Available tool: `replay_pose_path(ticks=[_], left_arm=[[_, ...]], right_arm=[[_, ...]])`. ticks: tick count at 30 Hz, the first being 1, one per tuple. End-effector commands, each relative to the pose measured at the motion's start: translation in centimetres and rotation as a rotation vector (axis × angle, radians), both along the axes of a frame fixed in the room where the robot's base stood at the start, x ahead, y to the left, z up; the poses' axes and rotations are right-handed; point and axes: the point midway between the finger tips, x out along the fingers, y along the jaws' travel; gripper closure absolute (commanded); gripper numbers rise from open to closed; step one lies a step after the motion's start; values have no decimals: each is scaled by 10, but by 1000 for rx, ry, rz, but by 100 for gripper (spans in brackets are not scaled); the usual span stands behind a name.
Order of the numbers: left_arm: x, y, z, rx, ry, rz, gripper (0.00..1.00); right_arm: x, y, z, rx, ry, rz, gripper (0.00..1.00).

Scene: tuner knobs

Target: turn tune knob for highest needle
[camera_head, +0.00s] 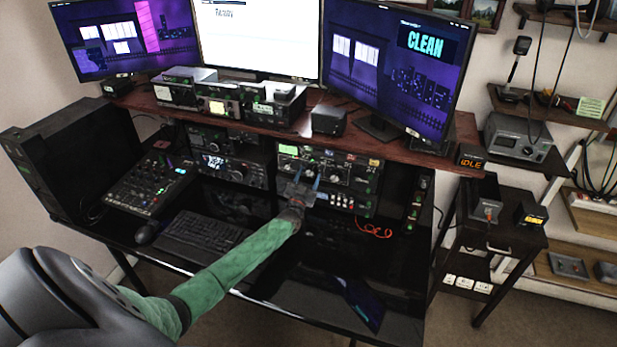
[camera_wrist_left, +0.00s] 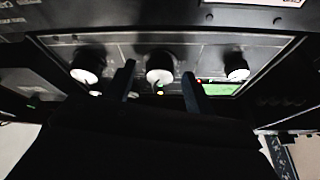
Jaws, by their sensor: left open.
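The tuner unit (camera_head: 368,192) is a dark panel with several round knobs and small lights, under the shelf in the head view. My left gripper (camera_head: 309,178) is in front of the left part of this panel, open. In the left wrist view, three white-faced black knobs stand in a row: left (camera_wrist_left: 87,66), middle (camera_wrist_left: 160,66) and right (camera_wrist_left: 236,66). The open fingers of my left gripper (camera_wrist_left: 158,82) lie on either side of the middle knob's lower part; whether they touch it is unclear. No meter needle is readable. My right gripper is not in view.
A dark red shelf (camera_head: 385,148) overhangs the panel. A keyboard (camera_head: 195,240), a mouse (camera_head: 146,233) and a mixer (camera_head: 150,184) are on the black desk at the left.

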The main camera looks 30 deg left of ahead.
Motion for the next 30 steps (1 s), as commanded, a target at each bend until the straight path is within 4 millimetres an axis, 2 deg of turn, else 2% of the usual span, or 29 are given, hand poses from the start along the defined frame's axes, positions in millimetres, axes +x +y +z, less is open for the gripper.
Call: replay_pose_path(ticks=[4,11,19,30], left_arm=[[0,0,0,0,0,0,46],[0,0,0,0,0,0,91],[0,-2,-1,-61,-14,0,91],[1,-4,0,-294,-71,1,91]], right_arm=[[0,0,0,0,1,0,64],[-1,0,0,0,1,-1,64],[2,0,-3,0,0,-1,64],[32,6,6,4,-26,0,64]])
